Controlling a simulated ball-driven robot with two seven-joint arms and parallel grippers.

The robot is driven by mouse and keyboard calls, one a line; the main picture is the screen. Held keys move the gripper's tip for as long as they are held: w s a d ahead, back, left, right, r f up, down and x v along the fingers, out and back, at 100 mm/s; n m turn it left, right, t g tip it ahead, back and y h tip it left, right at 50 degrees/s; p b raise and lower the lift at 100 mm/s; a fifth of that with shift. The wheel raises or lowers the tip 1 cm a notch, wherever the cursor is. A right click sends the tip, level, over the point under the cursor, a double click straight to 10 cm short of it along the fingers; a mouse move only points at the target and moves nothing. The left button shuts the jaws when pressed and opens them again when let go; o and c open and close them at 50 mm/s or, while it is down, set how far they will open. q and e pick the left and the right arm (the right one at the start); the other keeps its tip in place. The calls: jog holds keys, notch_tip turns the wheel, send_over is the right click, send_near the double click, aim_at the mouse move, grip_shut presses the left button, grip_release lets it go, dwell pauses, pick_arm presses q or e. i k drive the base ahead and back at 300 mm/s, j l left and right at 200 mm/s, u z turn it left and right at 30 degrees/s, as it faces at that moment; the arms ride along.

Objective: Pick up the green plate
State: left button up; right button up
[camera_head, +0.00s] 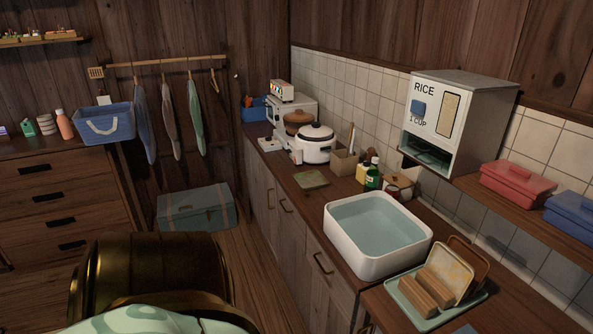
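A flat, square, olive-green piece (311,179) lies on the wooden counter between the white rice cooker and the white basin; I cannot tell if it is a plate or a mat. A pale green tray (408,306) sits near the counter's front right, with brown blocks and an open brown-rimmed case on it. A pale green rounded surface with darker bands (150,322) is cut off at the bottom left edge; I cannot tell what it is. Neither of my grippers is in view.
A white basin of water (377,263) stands on the counter, left of the tray. Bottles, a wooden utensil box (344,162) and a rice cooker (314,146) stand farther back. A rice dispenser (470,125) overhangs the right side. A brass-coloured drum shape fills the lower left.

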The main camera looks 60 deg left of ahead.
aim_at(313, 179)
jog(key=u, duration=0.45)
jog(key=k+u, duration=0.15)
jog(key=u, duration=0.8)
jog(key=k+j+u, duration=0.1)
jog(key=u, duration=0.35)
